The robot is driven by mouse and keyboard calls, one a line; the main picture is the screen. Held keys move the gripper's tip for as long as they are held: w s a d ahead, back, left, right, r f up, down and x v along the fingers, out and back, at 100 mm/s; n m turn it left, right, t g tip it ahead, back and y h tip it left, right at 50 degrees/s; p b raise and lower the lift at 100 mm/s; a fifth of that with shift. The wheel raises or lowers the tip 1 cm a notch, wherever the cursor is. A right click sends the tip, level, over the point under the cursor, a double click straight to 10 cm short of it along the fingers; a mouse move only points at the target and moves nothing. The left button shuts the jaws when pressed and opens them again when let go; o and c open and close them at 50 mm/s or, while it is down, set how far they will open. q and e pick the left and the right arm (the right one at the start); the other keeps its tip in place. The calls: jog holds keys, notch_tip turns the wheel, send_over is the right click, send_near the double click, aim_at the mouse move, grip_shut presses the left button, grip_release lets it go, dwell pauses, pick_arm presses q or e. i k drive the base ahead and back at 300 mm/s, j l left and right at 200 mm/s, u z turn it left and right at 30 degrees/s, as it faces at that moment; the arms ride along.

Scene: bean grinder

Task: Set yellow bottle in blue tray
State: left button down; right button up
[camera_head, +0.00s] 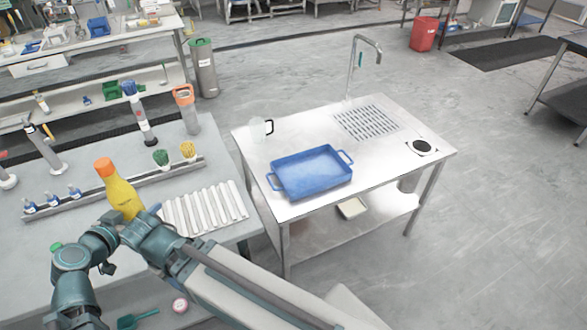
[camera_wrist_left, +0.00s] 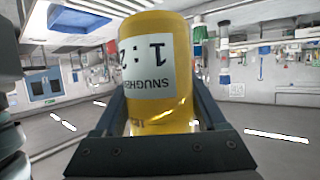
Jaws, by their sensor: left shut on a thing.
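The yellow bottle (camera_head: 123,195) has an orange cap and stands roughly upright, tilted a little, over the left table in the head view. My left gripper (camera_head: 137,217) is shut on its lower part. In the left wrist view the bottle (camera_wrist_left: 155,70) fills the middle, with a white label, between the two fingers of the left gripper (camera_wrist_left: 160,112). The blue tray (camera_head: 312,172) lies on the metal sink table to the right, apart from the bottle, and looks empty. My right gripper is not in view.
On the left table are a white ribbed rack (camera_head: 205,208), brushes (camera_head: 188,151) and small blue bottles (camera_head: 52,199). A gap separates the tables.

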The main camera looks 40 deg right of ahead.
aim_at(314, 179)
jog(key=k+l, duration=0.1)
jog(key=l, duration=1.25)
jog(key=k+l, duration=0.15)
jog(key=l, duration=1.2)
jog(key=k+l, duration=0.15)
jog(key=l, duration=0.55)
